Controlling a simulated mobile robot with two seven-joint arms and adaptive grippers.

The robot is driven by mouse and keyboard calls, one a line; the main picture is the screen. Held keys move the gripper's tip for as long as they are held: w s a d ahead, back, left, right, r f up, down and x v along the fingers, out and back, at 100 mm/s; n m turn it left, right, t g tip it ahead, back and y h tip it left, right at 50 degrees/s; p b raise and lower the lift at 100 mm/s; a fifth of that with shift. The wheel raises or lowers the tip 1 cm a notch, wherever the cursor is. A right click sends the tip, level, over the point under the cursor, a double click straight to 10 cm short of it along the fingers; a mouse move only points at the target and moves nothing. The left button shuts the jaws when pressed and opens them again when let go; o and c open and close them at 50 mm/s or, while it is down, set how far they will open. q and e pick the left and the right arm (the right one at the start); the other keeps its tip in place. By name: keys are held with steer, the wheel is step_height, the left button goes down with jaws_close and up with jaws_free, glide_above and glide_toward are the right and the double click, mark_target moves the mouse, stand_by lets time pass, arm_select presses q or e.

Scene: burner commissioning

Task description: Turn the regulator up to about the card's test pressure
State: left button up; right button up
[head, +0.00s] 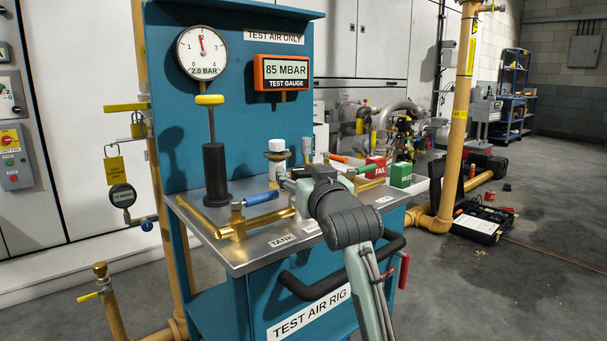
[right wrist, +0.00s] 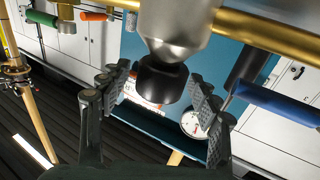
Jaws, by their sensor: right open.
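My right gripper (head: 300,180) is over the steel top of the test air rig (head: 315,315). In the right wrist view, its open fingers (right wrist: 161,76) stand on either side of the regulator's black knob (right wrist: 162,84), with a gap visible on both sides. The knob sits on a silver body (right wrist: 175,28); in the head view I cannot make it out behind the gripper. The orange test gauge (head: 281,72) reads 85 MBAR. The round dial (head: 202,52) reads 2.0 BAR. I cannot make out a readable pressure card. My left gripper is not in view.
A blue-handled valve (head: 261,198) and a black hand pump (head: 214,170) stand left of my gripper. A white-capped fitting (head: 277,146) is just behind it. A green-handled valve (head: 366,169) is to the right. A black rail (head: 340,280) crosses the rig's front.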

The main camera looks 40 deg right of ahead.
mark_target(304, 169)
step_height(304, 169, up, 10)
steer(key=shift+f, duration=0.1)
stand_by(0.8)
